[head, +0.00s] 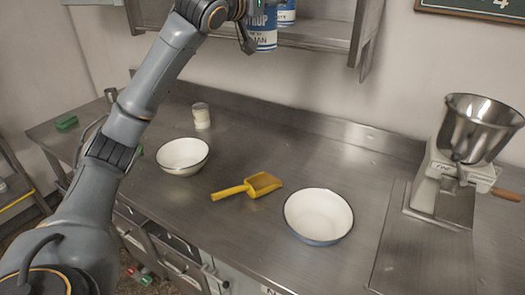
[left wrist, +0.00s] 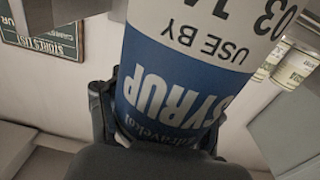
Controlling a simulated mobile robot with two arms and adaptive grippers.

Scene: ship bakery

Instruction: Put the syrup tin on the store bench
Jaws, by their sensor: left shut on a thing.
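The syrup tin (head: 263,38), blue with a white band and lettering, is at the top of the head view, cut off by the frame edge. My left gripper (head: 246,36) is shut on it, beside it on the left. The tin fills the middle of the left wrist view (left wrist: 175,95), its label upside down, with dark finger parts around it. In the head view its lower end overlaps the front edge of the wall shelf (head: 315,36). The steel bench (head: 330,155) lies below. My right gripper is not in view.
A second blue tin (head: 287,13) stands on the shelf. Bare steel lies behind the scoop and the right bowl.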

